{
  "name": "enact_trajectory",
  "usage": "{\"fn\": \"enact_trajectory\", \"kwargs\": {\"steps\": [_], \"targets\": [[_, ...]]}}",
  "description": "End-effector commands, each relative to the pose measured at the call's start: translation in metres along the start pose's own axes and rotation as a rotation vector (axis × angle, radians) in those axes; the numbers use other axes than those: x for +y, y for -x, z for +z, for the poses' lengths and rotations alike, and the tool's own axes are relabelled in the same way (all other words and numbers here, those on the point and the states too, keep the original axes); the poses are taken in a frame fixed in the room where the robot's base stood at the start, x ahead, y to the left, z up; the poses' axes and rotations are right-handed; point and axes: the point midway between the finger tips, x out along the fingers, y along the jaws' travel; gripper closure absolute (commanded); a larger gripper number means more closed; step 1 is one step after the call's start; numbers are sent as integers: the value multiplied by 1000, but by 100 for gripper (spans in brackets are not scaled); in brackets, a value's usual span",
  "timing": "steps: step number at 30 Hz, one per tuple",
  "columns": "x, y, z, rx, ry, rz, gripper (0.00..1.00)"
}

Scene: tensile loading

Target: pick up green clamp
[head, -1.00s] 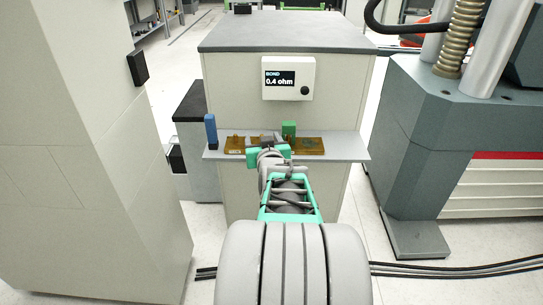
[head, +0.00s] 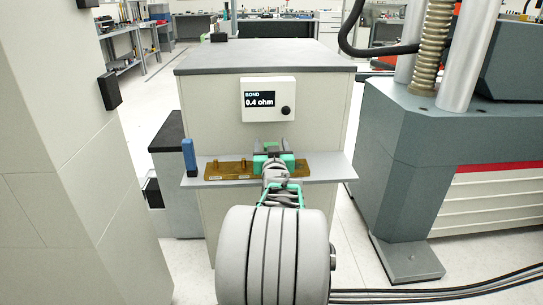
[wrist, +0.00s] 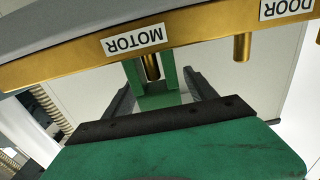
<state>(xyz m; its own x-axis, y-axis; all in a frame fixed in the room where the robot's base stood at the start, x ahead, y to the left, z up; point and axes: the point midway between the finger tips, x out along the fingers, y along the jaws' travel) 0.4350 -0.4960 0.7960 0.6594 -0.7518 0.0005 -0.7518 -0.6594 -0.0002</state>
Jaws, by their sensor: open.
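The green clamp (wrist: 158,100) sits around a brass post on the brass bar, by the label MOTOR, in the wrist view. In the head view the clamp (head: 272,149) is mostly hidden by my gripper. My gripper (wrist: 159,82) is open, with one dark finger on each side of the clamp; I cannot tell whether they touch it. In the head view my gripper (head: 271,152) is at the shelf, in front of the bar.
The brass bar (head: 225,171) lies on a grey shelf (head: 338,169) on the cabinet front. A blue clamp (head: 189,157) stands at the shelf's left end. A meter (head: 268,99) reading 0.4 ohm is above. A bare post (wrist: 242,47) is by the label DOOR.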

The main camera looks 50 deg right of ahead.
Motion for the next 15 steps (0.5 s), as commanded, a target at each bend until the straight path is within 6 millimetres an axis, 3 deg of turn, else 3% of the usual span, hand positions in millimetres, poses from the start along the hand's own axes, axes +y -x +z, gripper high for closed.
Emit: {"fn": "enact_trajectory", "kwargs": {"steps": [2,15], "targets": [[0,0,0,0,0,0,35],[0,1,0,0,0,0,71]]}}
